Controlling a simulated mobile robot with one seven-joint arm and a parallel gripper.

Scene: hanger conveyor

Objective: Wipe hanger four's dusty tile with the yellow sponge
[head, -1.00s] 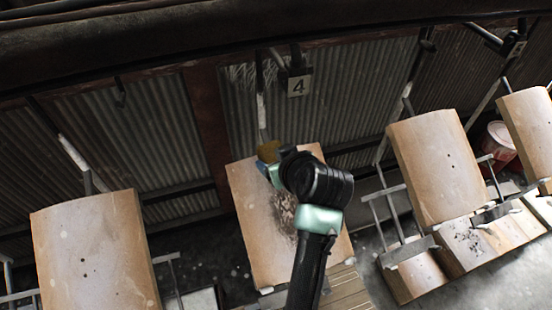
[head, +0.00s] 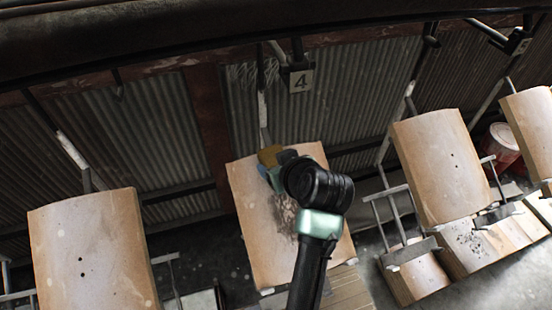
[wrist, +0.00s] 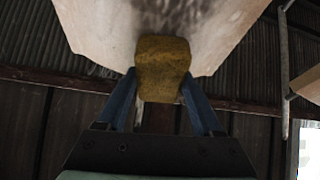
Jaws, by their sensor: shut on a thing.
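Hanger four's tile (head: 255,218) hangs below the plate marked 4 (head: 301,81). A dark dusty patch (head: 287,212) shows on its middle, partly hidden behind my arm. The yellow sponge (head: 270,155) is at the tile's upper part. My gripper (wrist: 160,88) is shut on the sponge (wrist: 162,65), which shows between its blue fingers in the wrist view. There the sponge overlaps the tile's (wrist: 100,25) edge and dark dust lies just beyond it. I cannot tell for certain whether the sponge touches the tile.
Other tiles hang at the left (head: 90,250) and right (head: 440,165), with metal hanger bars (head: 392,215) beside them. Several tiles lie on the stack below right (head: 470,245). A red bucket (head: 503,145) stands at the far right. A corrugated wall is behind.

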